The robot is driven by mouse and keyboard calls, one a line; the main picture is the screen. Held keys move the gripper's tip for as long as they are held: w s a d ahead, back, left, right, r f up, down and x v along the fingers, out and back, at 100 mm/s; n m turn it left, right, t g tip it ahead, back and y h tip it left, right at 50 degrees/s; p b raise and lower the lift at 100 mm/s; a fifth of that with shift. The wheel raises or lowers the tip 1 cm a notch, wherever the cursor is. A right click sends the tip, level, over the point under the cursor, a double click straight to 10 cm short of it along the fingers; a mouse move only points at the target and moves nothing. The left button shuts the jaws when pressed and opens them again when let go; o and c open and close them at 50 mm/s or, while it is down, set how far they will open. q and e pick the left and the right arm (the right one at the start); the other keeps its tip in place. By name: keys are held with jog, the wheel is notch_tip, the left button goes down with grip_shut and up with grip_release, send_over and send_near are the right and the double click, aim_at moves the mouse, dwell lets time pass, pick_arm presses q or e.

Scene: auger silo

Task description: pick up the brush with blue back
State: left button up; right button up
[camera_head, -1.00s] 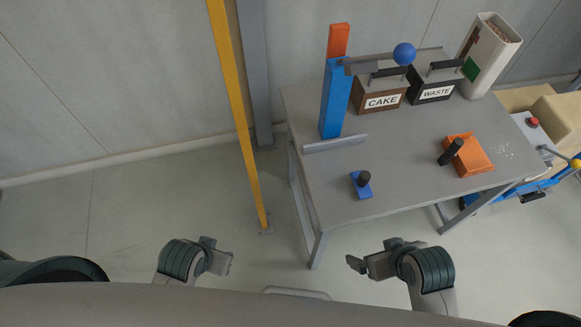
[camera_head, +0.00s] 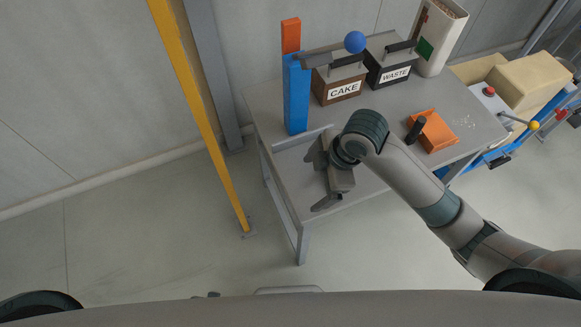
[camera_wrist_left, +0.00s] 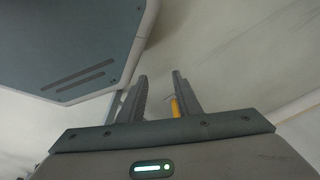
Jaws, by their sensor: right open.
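My right gripper (camera_head: 318,180) is over the left front part of the table in the head view. Its two fingers are spread apart, and no held object shows. The blue-backed brush, a small blue block with a dark knob, showed there in the earlier head view. It is now hidden behind my right gripper, so I cannot tell whether they touch. My left gripper (camera_wrist_left: 158,95) shows in the left wrist view with its fingers apart and nothing between them but background. In the head view it is almost wholly out of sight at the lower edge.
The grey table (camera_head: 262,105) carries a blue upright (camera_head: 296,98) with an orange top, a CAKE box (camera_head: 338,82), a WASTE box (camera_head: 390,65) and an orange piece (camera_head: 437,133) beside a black handle. A yellow post (camera_head: 200,115) stands left of the table.

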jog(key=w+d+r+n+h, duration=0.1)
jog(key=w+d+n, duration=0.1)
jog(key=w+d+r+n+g+h, duration=0.1)
jog(key=w+d+r, duration=0.1)
jog(key=w+d+r+n+h, duration=0.1)
jog(key=w+d+r+n, duration=0.1)
jog(key=shift+d+r+n, duration=0.1)
jog(key=shift+d+n, duration=0.2)
jog(key=shift+w+d+r, duration=0.1)
jog(key=shift+d+r, duration=0.15)
jog(key=shift+d, duration=0.1)
pick_arm(q)
jog(key=s+a+f+g, duration=0.1)
jog(key=s+a+f, duration=0.1)
jog(key=s+f, duration=0.7)
jog(key=s, duration=0.4)
jog(key=shift+s+a+f, duration=0.3)
jog(key=shift+f, duration=0.1)
pick_arm(e)
notch_tip(320, 180, down, 6)
jog(key=shift+r+p, duration=0.25)
jog(key=shift+p, duration=0.35)
pick_arm(q)
jog(key=shift+r, duration=0.7)
pick_arm(e)
jog(key=shift+a+f, duration=0.1)
jog(key=shift+f, duration=0.6)
